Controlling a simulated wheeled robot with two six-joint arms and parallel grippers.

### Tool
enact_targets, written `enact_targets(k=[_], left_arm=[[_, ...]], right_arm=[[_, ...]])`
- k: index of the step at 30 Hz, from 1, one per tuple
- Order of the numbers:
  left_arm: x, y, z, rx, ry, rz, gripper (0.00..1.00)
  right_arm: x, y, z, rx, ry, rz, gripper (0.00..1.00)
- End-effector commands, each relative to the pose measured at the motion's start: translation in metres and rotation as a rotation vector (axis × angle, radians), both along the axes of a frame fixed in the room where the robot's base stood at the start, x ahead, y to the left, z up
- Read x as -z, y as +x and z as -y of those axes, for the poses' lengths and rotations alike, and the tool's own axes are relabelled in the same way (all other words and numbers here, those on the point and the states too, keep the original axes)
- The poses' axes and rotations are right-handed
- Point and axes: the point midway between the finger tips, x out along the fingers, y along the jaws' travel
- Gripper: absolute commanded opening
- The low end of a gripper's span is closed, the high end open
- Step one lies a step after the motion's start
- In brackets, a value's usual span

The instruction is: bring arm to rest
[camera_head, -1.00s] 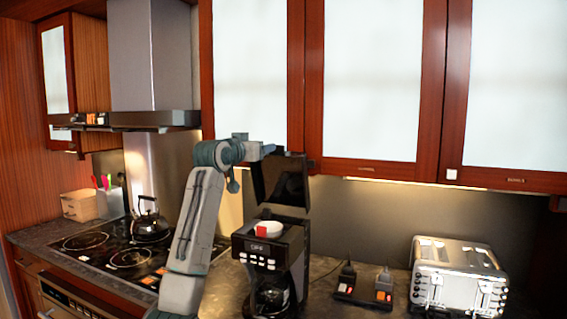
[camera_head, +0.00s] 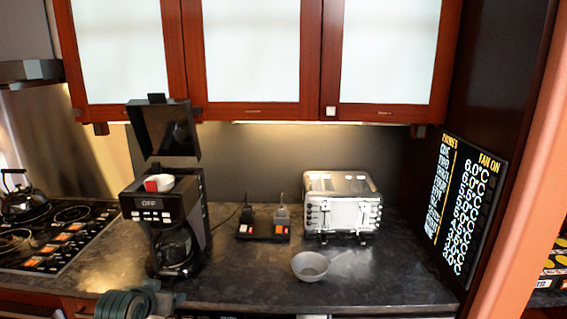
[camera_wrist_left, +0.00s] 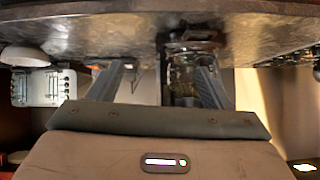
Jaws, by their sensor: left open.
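My left arm (camera_head: 128,303) shows at the bottom edge of the head view, low in front of the counter and the coffee maker. My left gripper (camera_wrist_left: 160,75) is open in the left wrist view, its two fingers spread with nothing held between them. The coffee maker (camera_head: 163,213) stands on the counter with its lid (camera_head: 165,130) raised and its glass carafe (camera_head: 173,248) in place. Its carafe appears beyond the fingers in the left wrist view, apart from them as far as I can tell. My right gripper is out of view.
A grey bowl (camera_head: 310,266), a power strip (camera_head: 263,228) and a steel toaster (camera_head: 342,204) stand on the dark counter (camera_head: 235,282). The stove (camera_head: 45,240) with a kettle (camera_head: 20,196) is at the left. Cabinets (camera_head: 250,60) hang above. A wall display (camera_head: 465,205) is at the right.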

Motion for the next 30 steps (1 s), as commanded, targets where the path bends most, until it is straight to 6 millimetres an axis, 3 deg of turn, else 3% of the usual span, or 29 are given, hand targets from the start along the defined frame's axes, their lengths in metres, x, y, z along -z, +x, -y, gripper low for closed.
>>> enact_targets(k=[1, 6, 12, 18, 30], left_arm=[[0.025, -0.027, 0.005, 0.001, 0.002, -0.047, 0.73], [0.084, -0.114, 0.016, -0.010, 0.017, -0.190, 0.73], [0.128, -0.220, 0.025, -0.026, 0.029, -0.350, 0.73], [0.142, -0.289, 0.028, -0.043, 0.038, -0.453, 0.73], [0.144, -0.378, 0.031, -0.070, 0.049, -0.589, 0.73]], right_arm=[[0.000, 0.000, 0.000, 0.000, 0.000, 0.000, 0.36], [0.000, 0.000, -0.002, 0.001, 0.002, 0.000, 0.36], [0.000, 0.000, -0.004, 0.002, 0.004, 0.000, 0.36], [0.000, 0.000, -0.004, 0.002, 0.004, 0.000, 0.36], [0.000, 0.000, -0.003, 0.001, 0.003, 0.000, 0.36]])
